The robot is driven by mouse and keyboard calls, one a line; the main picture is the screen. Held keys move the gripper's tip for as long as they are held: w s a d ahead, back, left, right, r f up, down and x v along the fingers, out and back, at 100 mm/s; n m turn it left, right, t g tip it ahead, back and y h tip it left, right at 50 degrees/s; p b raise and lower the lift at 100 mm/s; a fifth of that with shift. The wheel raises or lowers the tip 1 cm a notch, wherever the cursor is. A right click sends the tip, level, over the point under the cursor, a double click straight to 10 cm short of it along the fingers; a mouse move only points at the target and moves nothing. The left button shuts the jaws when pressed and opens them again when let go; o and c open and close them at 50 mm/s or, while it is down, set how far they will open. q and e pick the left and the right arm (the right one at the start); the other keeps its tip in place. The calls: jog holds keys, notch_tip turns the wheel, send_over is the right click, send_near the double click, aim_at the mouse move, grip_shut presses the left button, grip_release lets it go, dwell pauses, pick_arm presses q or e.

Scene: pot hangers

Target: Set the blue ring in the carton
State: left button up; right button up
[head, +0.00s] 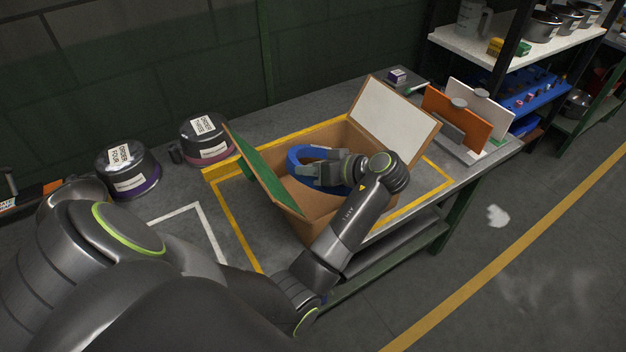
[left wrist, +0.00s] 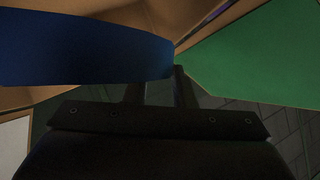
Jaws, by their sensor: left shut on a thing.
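The blue ring (head: 296,158) is in the mouth of the open brown carton (head: 315,220) in the head view. My left gripper (head: 325,173) is shut on the ring at its near side. The gripper and arm hide part of the ring, and I cannot tell whether it touches the carton's floor. In the left wrist view the ring (left wrist: 80,50) fills the upper left beside the gripper fingers (left wrist: 160,88). The carton's green flap (head: 262,165) stands folded out at the left, and its white flap (head: 393,120) at the back right. My right gripper is not in view.
Two labelled round pots, one purple-based (head: 130,170) and one pink-based (head: 205,138), stand left of the carton. An orange panel (head: 450,115) stands in a rack at its right. Yellow tape (head: 240,225) frames the carton on the grey table.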

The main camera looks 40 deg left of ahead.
pick_arm(q)
jog(key=shift+f, duration=1.8)
jog(key=shift+f, duration=0.1)
jog(key=o, duration=1)
jog(key=shift+r, duration=0.2)
